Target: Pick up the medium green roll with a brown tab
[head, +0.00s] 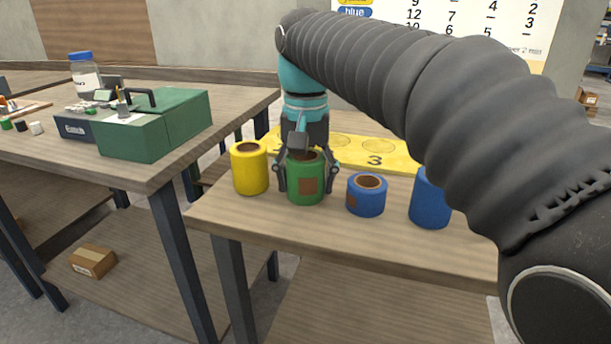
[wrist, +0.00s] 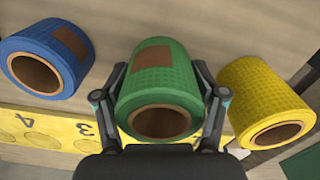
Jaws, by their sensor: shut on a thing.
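The green roll (head: 306,187) with a brown tab stands upright near the front of the right table. The tab faces the head camera. My gripper (head: 306,184) is over the roll from above, with one finger on each side, shut on it. In the wrist view the green roll (wrist: 158,85) sits between both fingers of my gripper (wrist: 160,105), its brown tab on the far side and its hollow core facing me. I cannot tell for sure whether the roll is lifted; it appears at table height.
A yellow roll (head: 250,168) stands close on the left, a short blue roll (head: 366,195) on the right and a taller blue roll (head: 429,200) farther right. A yellow numbered board (head: 400,158) lies behind. A green box (head: 150,128) is on the left table.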

